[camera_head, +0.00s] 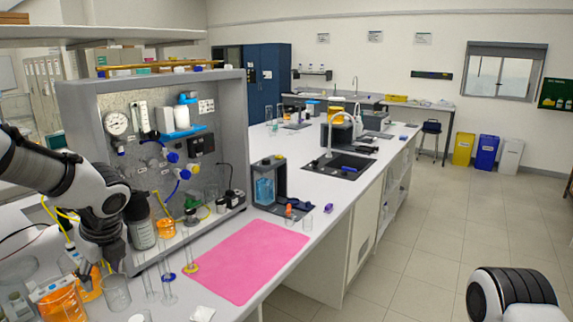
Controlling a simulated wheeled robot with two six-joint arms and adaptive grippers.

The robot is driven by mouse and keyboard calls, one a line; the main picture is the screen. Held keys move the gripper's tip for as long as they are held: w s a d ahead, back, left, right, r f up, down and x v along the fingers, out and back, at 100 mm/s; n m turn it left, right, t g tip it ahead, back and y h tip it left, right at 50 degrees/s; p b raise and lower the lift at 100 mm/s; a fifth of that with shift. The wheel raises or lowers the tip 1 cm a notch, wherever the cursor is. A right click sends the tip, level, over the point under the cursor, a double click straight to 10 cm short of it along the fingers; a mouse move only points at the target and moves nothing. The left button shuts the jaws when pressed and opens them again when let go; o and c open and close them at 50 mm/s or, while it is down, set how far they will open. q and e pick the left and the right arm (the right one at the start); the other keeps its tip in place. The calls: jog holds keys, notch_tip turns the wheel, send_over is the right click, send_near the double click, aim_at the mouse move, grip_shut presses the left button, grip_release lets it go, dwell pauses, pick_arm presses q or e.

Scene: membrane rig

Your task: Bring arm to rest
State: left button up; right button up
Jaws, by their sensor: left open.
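My left arm comes in from the left, bent downward. My left gripper (103,264) points down at the left front of the bench, beside the grey membrane rig (68,103). It is open, and I see nothing held in it. Glass beakers, some with orange liquid (62,303), stand close below and around it, and partly hide behind its fingers. At the lower right only a dark and white part of my right arm shows; my right gripper is out of view.
A pink mat (245,262) lies bare on the white bench. Clear glass cylinders (168,285) stand between the gripper and the mat. A dark stand with a blue bottle (264,190) is behind the mat. The floor (440,230) to the right is free.

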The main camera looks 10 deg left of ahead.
pick_arm(q)
jog(key=s+f+g+b, duration=0.2)
jog(key=s+f+g, duration=0.15)
jog(key=f, duration=1.15)
jog(key=s+d+f+n+g+h+b, duration=0.15)
jog(key=s+d+f+n, duration=0.3)
jog(key=s+f, duration=0.55)
jog(key=s+d+f+n+g+h+b, duration=0.1)
jog(key=s+d+f+n+h, duration=0.1)
jog(key=s+d+f+n, duration=0.55)
jog(key=s+d+f+n+g+h+b, duration=0.1)
jog(key=s+d+f, duration=0.3)
jog(key=s+f, duration=0.75)
jog(key=w+f+n+t, duration=0.1)
jog(key=w+n+t, duration=0.4)
jog(key=w+n, duration=0.2)
jog(key=n, duration=0.2)
jog(key=shift+a+n, duration=0.3)
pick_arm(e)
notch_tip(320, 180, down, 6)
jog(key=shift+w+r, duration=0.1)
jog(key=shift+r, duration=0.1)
pick_arm(q)
jog(key=shift+w, duration=0.1)
